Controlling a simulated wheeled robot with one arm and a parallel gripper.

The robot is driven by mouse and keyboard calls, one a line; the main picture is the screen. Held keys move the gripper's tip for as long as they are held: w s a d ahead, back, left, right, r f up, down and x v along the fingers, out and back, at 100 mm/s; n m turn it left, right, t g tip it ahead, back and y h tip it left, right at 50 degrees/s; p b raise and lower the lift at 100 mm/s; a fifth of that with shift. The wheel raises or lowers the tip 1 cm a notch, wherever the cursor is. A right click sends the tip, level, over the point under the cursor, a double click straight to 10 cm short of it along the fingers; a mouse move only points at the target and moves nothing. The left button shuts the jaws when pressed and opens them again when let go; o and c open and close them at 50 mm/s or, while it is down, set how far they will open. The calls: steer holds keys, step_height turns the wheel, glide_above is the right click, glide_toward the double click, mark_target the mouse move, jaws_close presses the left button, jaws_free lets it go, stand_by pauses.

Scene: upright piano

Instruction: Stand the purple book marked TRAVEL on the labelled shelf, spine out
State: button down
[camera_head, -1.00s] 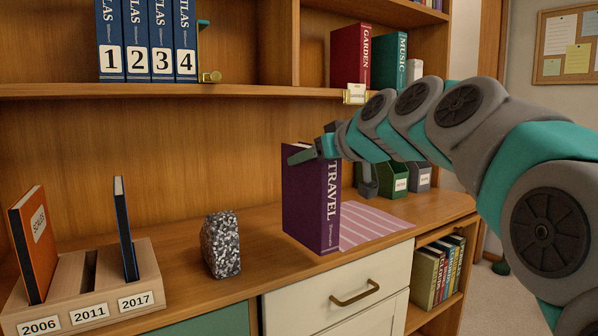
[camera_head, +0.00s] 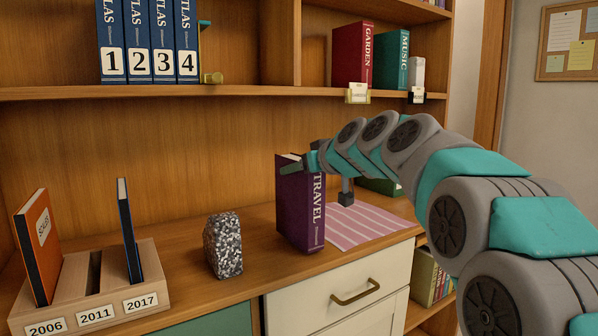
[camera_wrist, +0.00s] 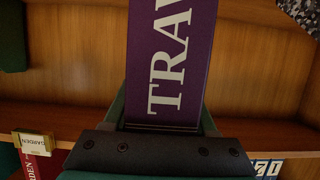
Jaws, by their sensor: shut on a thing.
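The purple book marked TRAVEL (camera_head: 300,205) is upright at the counter's front, its lettered spine facing out towards the camera. My gripper (camera_head: 300,164) is shut on the book near its top. In the wrist view the purple spine with its white letters (camera_wrist: 170,62) runs between my fingers. Whether the book's bottom touches the counter is hard to tell. The shelf above holds a red GARDEN book (camera_head: 352,55) and a green MUSIC book (camera_head: 391,60). A label holder (camera_head: 357,94) sits on the shelf edge below GARDEN, and another (camera_head: 416,96) is further right.
Numbered blue atlases (camera_head: 150,42) stand on the upper left shelf beside a teal bookend. A speckled stone block (camera_head: 223,246) and a wooden slotted rack (camera_head: 95,290) with books are on the counter. A striped pink mat (camera_head: 362,226) lies right of the book.

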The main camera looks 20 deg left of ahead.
steer(key=shift+f, duration=0.45)
steer(key=shift+c, duration=1)
jaws_free()
steer(key=b+v, duration=0.2)
steer(key=v, duration=1)
steer(key=shift+s, duration=0.1)
